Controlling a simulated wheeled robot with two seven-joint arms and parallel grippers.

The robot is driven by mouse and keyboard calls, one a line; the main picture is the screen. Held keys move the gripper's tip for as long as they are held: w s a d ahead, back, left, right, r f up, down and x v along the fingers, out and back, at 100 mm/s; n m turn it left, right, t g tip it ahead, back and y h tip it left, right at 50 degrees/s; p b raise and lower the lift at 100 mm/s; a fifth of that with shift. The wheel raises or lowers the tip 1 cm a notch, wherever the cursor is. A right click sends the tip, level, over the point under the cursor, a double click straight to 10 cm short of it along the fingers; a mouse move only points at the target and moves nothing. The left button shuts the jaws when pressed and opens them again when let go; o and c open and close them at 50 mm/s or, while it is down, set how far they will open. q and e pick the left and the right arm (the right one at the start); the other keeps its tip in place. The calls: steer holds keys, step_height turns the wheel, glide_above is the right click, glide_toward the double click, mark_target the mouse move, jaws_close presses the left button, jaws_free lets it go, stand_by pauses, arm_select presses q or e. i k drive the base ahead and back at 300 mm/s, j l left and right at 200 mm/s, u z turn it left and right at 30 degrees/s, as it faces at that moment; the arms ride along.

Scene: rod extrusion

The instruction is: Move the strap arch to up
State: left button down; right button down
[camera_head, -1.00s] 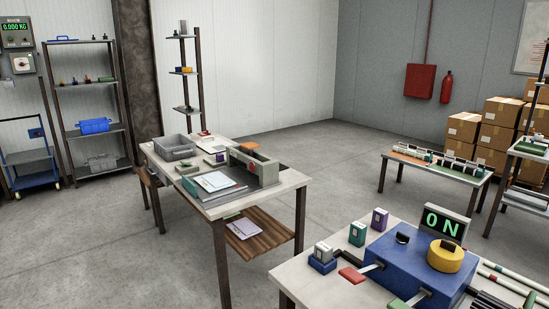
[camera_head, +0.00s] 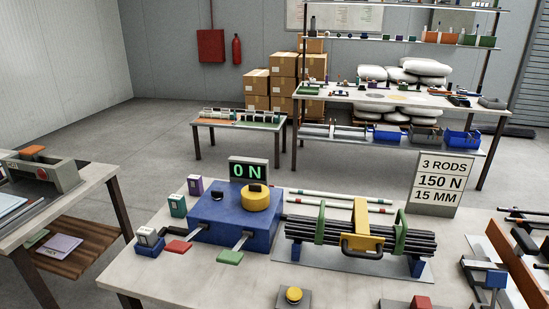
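A yellow arch (camera_head: 361,220) stands over a bundle of dark rods (camera_head: 405,241) on the near table. I take it to be the strap arch, but no label on it shows. A black handle (camera_head: 352,252) is at its front. Green plates (camera_head: 401,237) stand on both sides of the arch, across the rods. The bundle rests on a grey base plate (camera_head: 292,249) with blue supports. Neither my left nor my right gripper is in view.
Left of the rods sits a blue box (camera_head: 210,222) with a yellow knob (camera_head: 255,199), red and green levers, and a display (camera_head: 248,171) reading 0 N. A sign (camera_head: 440,180) reads 3 RODS, 150 N, 15 MM. A yellow button (camera_head: 294,295) is at the front; racks stand right.

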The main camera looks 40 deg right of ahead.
mark_target(360, 242)
steer(key=k+z, duration=0.15)
steer(key=z, duration=1.6)
